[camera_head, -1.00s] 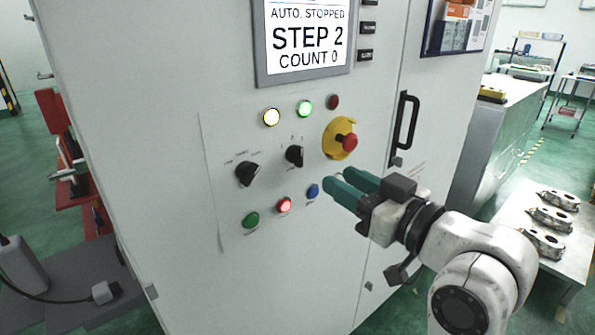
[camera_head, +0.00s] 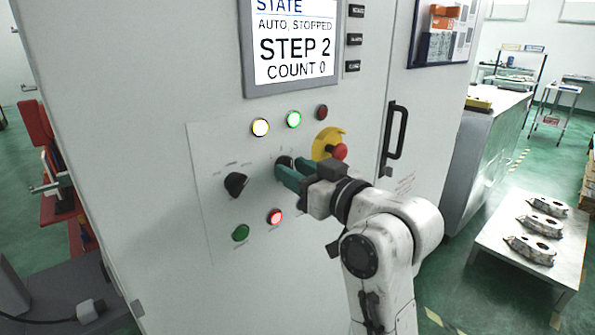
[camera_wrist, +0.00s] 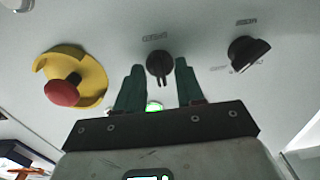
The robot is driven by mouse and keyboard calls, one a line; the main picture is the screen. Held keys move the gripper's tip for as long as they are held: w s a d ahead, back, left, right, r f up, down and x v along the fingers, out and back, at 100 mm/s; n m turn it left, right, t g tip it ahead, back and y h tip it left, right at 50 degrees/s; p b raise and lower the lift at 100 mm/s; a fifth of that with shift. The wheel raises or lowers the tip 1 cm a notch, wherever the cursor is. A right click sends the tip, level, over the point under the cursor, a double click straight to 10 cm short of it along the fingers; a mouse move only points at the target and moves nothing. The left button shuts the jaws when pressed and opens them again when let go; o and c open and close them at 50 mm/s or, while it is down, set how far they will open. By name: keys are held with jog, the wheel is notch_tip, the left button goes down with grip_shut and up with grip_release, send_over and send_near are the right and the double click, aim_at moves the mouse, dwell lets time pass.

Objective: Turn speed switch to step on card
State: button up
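The panel carries two black rotary switches; their labels are too small to read, so I cannot tell which is the speed switch. The left switch (camera_head: 236,184) stands clear of my gripper and shows at the right of the wrist view (camera_wrist: 247,53). The middle switch (camera_head: 284,161) is mostly covered by my gripper (camera_head: 284,172) in the head view. In the wrist view the middle switch (camera_wrist: 160,65) sits between the two green fingers of my gripper (camera_wrist: 159,78), which are apart on either side. Contact cannot be told. The screen (camera_head: 293,50) reads AUTO, STOPPED, STEP 2, COUNT 0.
A red emergency stop (camera_head: 340,151) on a yellow base is close right of my gripper.

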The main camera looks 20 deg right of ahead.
jog(key=shift+c, duration=0.5)
grip_shut()
jog(key=m+p, duration=0.3)
jog(key=shift+r+m, duration=0.1)
jog(key=shift+m, duration=0.3)
jog(key=shift+m+p, duration=1.95)
jog(key=shift+m, duration=0.65)
jog(key=shift+o, duration=0.5)
grip_release()
